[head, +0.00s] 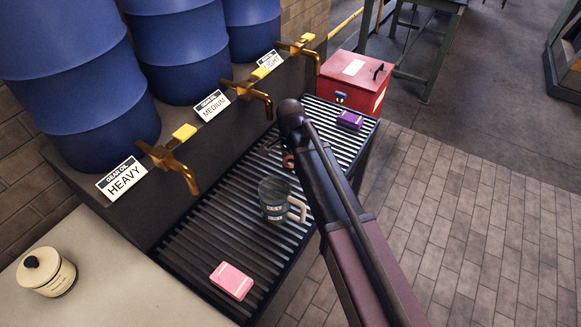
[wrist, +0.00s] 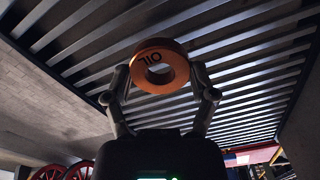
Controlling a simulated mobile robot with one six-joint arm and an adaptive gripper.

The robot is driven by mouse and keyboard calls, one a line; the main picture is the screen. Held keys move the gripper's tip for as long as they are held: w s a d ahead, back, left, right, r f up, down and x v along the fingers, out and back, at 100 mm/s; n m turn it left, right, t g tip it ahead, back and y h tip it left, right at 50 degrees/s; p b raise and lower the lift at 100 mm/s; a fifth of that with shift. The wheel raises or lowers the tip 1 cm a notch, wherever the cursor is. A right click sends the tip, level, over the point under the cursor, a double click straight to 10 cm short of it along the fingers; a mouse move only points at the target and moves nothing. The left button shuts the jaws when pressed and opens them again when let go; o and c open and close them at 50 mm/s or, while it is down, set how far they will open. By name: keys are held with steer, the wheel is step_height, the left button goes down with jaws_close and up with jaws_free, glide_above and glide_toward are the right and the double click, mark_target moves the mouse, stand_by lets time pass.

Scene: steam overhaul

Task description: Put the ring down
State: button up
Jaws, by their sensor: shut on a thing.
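An orange ring marked "OIL" (wrist: 178,66) sits between the two fingers of my gripper (wrist: 162,82) in the wrist view. The fingers are shut on its opposite sides, and its round hole shows. In the head view a small part of the orange ring (head: 288,166) shows beside my dark arm, just behind the mug. My arm hides most of my gripper there. The ring is over the slatted metal rack (head: 192,240), whose bars also fill the wrist view (wrist: 75,45). I cannot tell whether the ring touches the bars.
A grey mug with a pale handle (head: 273,199) stands on the rack close to the ring. A pink block (head: 231,281) lies nearer, a purple block (head: 350,120) farther. Brass taps (head: 172,160) overhang the rack's left side. A red box (head: 352,82) stands beyond its far end.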

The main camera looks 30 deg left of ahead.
mark_target(290, 172)
steer(key=shift+f+b, duration=1.8)
steer(key=shift+f, duration=0.1)
steer(key=o, duration=1.2)
steer(key=shift+o, duration=0.2)
steer(key=shift+r, duration=0.2)
step_height(290, 172, up, 12)
steer(key=p, duration=1.2)
